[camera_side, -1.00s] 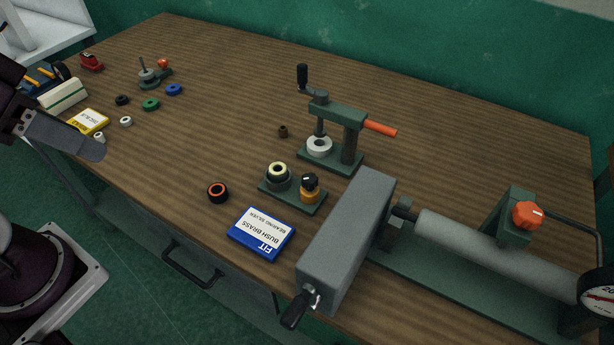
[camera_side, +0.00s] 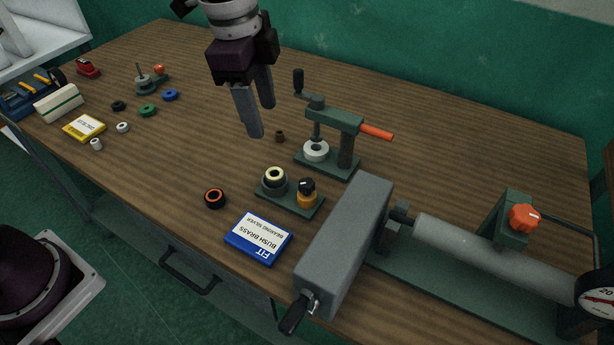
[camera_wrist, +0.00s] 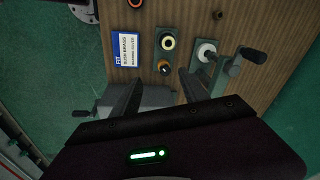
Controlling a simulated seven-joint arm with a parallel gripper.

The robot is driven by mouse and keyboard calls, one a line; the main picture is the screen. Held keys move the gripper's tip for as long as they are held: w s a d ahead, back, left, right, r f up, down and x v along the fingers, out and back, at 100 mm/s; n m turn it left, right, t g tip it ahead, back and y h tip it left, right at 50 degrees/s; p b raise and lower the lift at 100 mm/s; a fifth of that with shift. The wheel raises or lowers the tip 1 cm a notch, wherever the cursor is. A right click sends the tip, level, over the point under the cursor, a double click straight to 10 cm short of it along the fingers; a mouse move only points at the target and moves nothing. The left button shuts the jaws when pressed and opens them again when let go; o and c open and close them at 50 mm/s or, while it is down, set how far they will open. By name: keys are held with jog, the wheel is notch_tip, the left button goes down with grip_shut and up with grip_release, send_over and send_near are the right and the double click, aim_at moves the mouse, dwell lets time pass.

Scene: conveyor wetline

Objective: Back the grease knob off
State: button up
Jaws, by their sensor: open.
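The grease knob appears to be the black knob (camera_side: 306,185) with a white mark on top of an orange-brass pot, on a small green base plate (camera_side: 290,206).
A green press (camera_side: 334,125) with a crank and orange lever stands close behind the knob. A large grey block (camera_side: 345,240) is to the right and front. A blue box (camera_side: 258,238) and black-orange ring (camera_side: 214,198) lie in front. The table's left middle is largely clear.

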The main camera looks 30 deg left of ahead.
aim_at(307, 183)
jog(key=w+d+f+m, duration=0.1)
jog(key=d+f, duration=0.1)
jog(key=f, duration=0.1)
jog(key=w+d+f+m, duration=0.1)
jog(key=f+m, duration=0.1)
jog(key=f, duration=0.1)
jog(key=w+d+f+m+g, duration=0.1)
jog(key=w+d+f+m, duration=0.1)
jog(key=f, duration=0.1)
jog(key=shift+d+f+y, duration=0.3)
jog(key=shift+d+y, duration=0.05)
jog(key=shift+y, duration=0.05)
notch_tip(307, 183, down, 7)
jog(key=shift+d+f, duration=0.1)
jog(key=shift+f, duration=0.1)
jog(key=shift+c, duration=0.4)
grip_shut()
